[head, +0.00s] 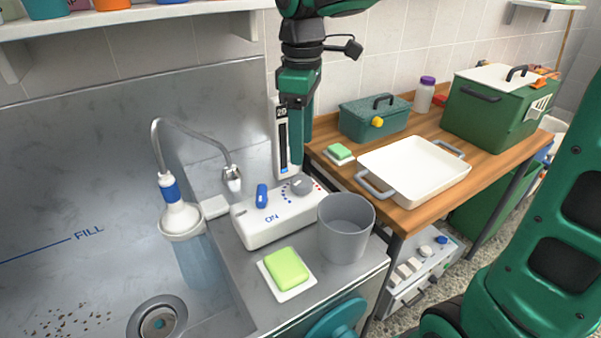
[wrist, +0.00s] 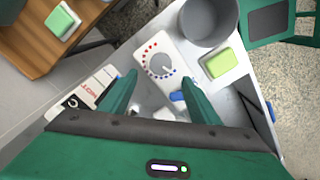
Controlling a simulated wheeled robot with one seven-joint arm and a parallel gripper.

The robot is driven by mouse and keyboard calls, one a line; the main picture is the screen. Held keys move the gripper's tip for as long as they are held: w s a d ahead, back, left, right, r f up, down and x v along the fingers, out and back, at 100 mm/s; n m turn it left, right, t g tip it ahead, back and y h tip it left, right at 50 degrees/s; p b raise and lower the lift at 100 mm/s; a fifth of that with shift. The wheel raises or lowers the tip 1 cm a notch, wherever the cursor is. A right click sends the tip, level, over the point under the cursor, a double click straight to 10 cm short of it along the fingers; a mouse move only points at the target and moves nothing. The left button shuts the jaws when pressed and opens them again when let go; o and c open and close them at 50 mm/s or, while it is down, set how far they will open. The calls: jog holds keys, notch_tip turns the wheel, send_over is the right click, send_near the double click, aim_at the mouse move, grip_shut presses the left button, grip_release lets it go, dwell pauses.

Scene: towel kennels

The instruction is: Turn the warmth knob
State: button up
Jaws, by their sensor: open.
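The warmth knob (head: 302,185) is a round grey dial on top of a white control box (head: 275,222), beside an arc of blue to red dots. In the wrist view the knob (wrist: 159,65) appears just beyond and between my two fingertips. My gripper (head: 296,166) points down above the box's far end, close over the knob. In the wrist view the fingers of my gripper (wrist: 160,78) are apart, with nothing between them. I cannot tell from these frames whether a finger touches the knob. A blue lever (head: 262,196) marked ON stands on the same box.
A white gauge panel (head: 281,140) stands right behind my fingers. A grey cup (head: 346,228) and green soap (head: 288,268) are close in front of the box. A curved tap (head: 190,130) and steel basin (head: 70,220) lie left. A white tray (head: 415,170) sits on the wooden table right.

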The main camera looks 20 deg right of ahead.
aim_at(301, 179)
notch_tip(301, 179, down, 9)
dwell(0.4)
jog(key=c, duration=1)
